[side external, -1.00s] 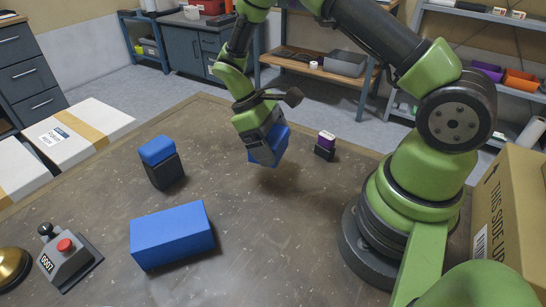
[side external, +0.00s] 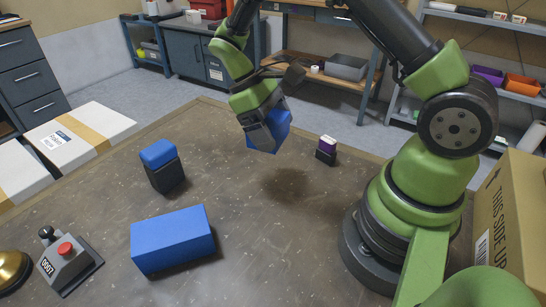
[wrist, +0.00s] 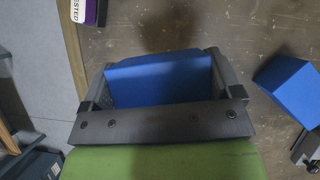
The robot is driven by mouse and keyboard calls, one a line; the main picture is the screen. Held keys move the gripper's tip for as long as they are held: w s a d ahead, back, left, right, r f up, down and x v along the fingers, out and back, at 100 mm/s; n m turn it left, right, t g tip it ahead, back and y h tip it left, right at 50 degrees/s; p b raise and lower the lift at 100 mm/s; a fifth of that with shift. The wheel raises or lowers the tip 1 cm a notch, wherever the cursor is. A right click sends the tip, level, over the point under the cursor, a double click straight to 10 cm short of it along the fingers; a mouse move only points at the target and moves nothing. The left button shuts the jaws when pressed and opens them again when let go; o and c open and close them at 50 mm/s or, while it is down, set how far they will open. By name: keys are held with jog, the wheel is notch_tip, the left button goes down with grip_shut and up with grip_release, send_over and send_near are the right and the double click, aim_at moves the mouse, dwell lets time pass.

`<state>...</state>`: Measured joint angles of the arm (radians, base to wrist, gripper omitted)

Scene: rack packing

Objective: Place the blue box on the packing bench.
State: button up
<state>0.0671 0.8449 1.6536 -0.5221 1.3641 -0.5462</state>
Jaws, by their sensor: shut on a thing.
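A blue box (side external: 270,130) is held tilted in the air above the brown bench top (side external: 230,140). My gripper (side external: 262,130) is shut on it, with a finger on either side. In the wrist view the blue box (wrist: 160,80) fills the space between the two dark fingers of my gripper (wrist: 165,95). A shadow lies on the bench below it, with clear air between. Another, larger blue block (side external: 172,238) lies on the bench near the front.
A blue-topped black block (side external: 162,165) stands at left. A small purple-and-white item in a black base (side external: 326,150) stands right of the held box. A control box with a red button (side external: 68,255) is front left; a cardboard carton (side external: 515,215) is at right. The bench middle is clear.

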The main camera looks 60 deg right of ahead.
aim_at(282, 180)
jog(key=shift+d+f, duration=0.15)
jog(key=shift+f, duration=0.15)
notch_tip(282, 180, down, 10)
jog(key=shift+r, duration=0.2)
dwell(0.3)
jog(key=shift+f, duration=0.15)
jog(key=o, duration=0.8)
